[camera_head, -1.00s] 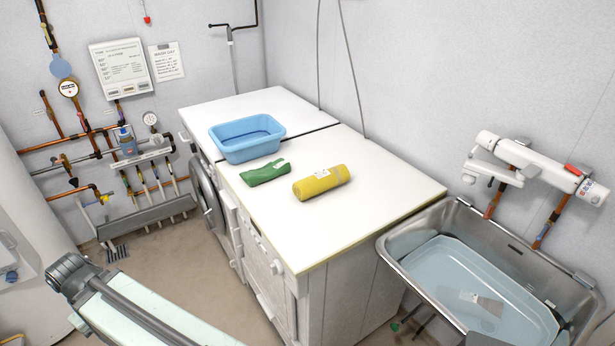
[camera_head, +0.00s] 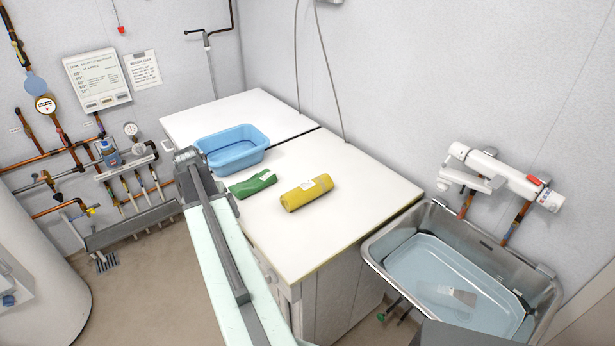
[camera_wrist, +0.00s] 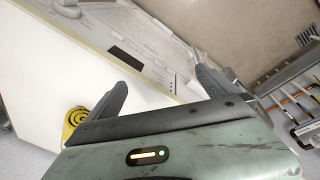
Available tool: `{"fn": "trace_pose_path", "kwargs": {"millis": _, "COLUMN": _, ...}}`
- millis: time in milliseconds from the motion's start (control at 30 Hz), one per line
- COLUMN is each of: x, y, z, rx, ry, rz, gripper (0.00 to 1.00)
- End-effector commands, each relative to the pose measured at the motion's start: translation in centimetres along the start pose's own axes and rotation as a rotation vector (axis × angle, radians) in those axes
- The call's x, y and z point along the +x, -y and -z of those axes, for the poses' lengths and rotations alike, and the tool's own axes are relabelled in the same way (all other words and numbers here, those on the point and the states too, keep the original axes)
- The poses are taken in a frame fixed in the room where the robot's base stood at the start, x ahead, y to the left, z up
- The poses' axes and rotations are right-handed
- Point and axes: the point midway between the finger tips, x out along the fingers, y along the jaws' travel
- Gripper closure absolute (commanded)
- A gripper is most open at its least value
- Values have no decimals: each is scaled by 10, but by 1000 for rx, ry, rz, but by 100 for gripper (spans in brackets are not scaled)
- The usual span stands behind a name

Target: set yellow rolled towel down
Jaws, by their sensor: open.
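The yellow rolled towel (camera_head: 307,193) lies on its side on the white machine top (camera_head: 345,220), to the right of a green cloth. In the wrist view its spiral end (camera_wrist: 75,119) shows at the lower left, outside my fingers and partly cut off by my gripper body. My gripper (camera_wrist: 160,66) is open, with nothing between its two dark fingers. It is apart from the towel, and the machine's control panel (camera_wrist: 130,50) shows beyond the fingers. In the head view my arm rises in front of the machines; the fingers cannot be made out there.
A blue basin (camera_head: 232,150) and the green cloth (camera_head: 253,184) sit left of the towel. A steel sink (camera_head: 377,246) holding a pale blue tub (camera_head: 410,262) is at right. Pipes (camera_head: 60,155) line the left wall. The machine top's front right is clear.

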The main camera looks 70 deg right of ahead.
Motion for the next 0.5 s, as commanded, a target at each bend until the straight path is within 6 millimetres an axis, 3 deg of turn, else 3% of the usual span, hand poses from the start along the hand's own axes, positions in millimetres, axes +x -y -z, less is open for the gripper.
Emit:
{"fn": "trace_pose_path", "kwargs": {"millis": 33, "x": -16, "y": -53, "z": 46, "rx": 146, "ry": -1, "rz": -27, "gripper": 2}}
{"fn": "trace_pose_path", "kwargs": {"millis": 100, "x": -17, "y": -117, "z": 84, "rx": 319, "ry": -6, "rz": -60, "gripper": 2}}
{"fn": "trace_pose_path", "kwargs": {"millis": 200, "x": -14, "y": -186, "z": 115, "rx": 496, "ry": -10, "rz": -96, "gripper": 2}}
{"fn": "trace_pose_path", "kwargs": {"millis": 333, "x": -12, "y": -246, "z": 135, "rx": 641, "ry": -15, "rz": -127, "gripper": 2}}
{"fn": "trace_pose_path", "kwargs": {"millis": 400, "x": -11, "y": -263, "z": 139, "rx": 680, "ry": -17, "rz": -136, "gripper": 2}}
{"fn": "trace_pose_path", "kwargs": {"millis": 500, "x": -10, "y": -269, "z": 139, "rx": 695, "ry": -18, "rz": -139, "gripper": 2}}
